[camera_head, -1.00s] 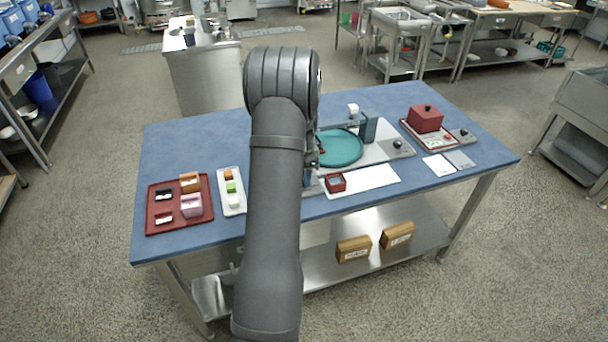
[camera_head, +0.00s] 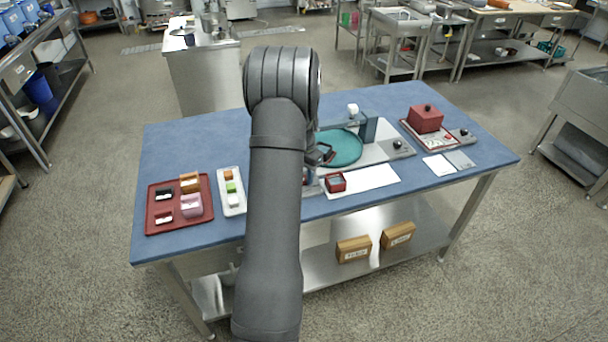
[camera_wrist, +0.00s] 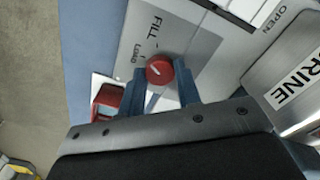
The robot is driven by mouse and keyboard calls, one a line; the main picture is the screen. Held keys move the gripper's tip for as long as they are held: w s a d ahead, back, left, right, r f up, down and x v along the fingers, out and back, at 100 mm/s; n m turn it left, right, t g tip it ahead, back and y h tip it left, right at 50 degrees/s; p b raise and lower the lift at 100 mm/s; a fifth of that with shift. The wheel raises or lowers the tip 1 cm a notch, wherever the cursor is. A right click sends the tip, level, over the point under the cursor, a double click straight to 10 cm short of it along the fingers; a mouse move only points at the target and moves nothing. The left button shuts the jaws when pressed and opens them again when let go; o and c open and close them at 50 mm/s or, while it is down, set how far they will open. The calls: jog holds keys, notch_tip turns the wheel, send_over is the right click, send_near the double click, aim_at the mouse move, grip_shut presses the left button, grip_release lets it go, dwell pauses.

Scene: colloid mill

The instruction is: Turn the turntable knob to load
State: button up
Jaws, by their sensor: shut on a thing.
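The turntable knob (camera_wrist: 159,68) is a small round red knob with a white pointer line, on a light grey plate in the wrist view. FILL and LOAD are printed on the plate beside it. My gripper (camera_wrist: 160,76) is shut on the knob, with a finger at each side. I cannot tell for sure which end of the white line is the pointer. In the head view the teal turntable disc (camera_head: 342,148) lies right of my arm, with part of my wrist over its left edge. The knob is hidden there behind my arm.
A small red open box (camera_head: 335,182) sits on a white board (camera_head: 375,177) close to my gripper; it also shows in the wrist view (camera_wrist: 107,98). A maroon tray (camera_head: 178,221) and a white tray (camera_head: 231,207) hold small blocks on the left. A lidded red box (camera_head: 425,119) stands at right.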

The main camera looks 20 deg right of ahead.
jog(key=n, duration=0.5)
jog(key=shift+n, duration=0.4)
dwell(0.4)
jog(key=o, duration=1)
jog(key=shift+c, duration=0.2)
notch_tip(320, 180, up, 17)
jog(key=shift+r, duration=0.2)
notch_tip(320, 180, down, 17)
jog(key=shift+f, duration=0.2)
